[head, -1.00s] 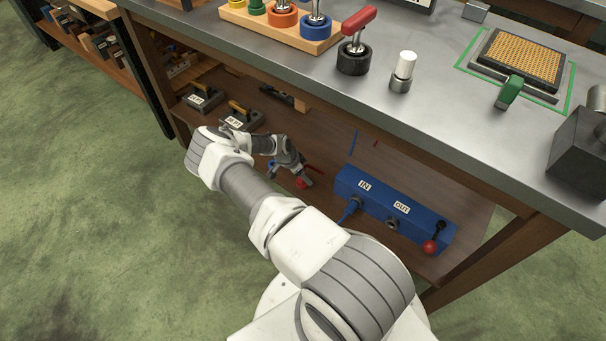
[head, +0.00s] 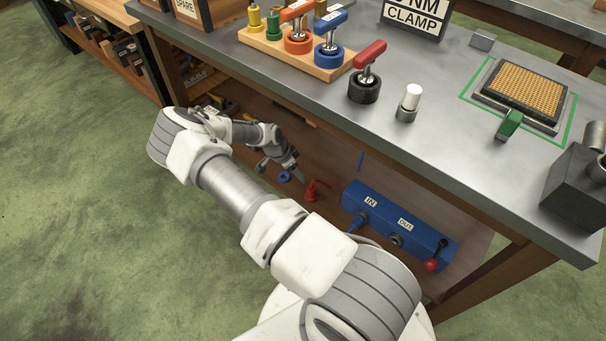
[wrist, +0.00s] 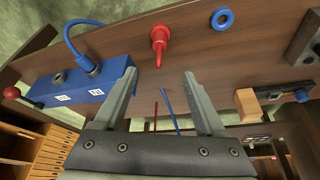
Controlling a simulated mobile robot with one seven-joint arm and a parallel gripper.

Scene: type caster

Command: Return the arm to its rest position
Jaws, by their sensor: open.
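My gripper (head: 284,172) is under the bench top, above the lower shelf, with its arm reaching in from the left. In the wrist view my gripper (wrist: 160,78) has its two fingers spread apart with nothing between the tips. A red nozzle-like part (head: 313,191) stands on the shelf just beyond the fingers; it also shows in the wrist view (wrist: 159,38), apart from both fingertips. A blue ring (head: 285,176) lies near the fingers and appears in the wrist view (wrist: 222,19).
A blue box (head: 385,222) marked IN and OUT, with a blue hose and red-knobbed lever, sits on the lower shelf (head: 462,232). The bench top (head: 440,110) overhangs my gripper and carries a wooden rack (head: 270,57) of coloured tools. Green floor is open at left.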

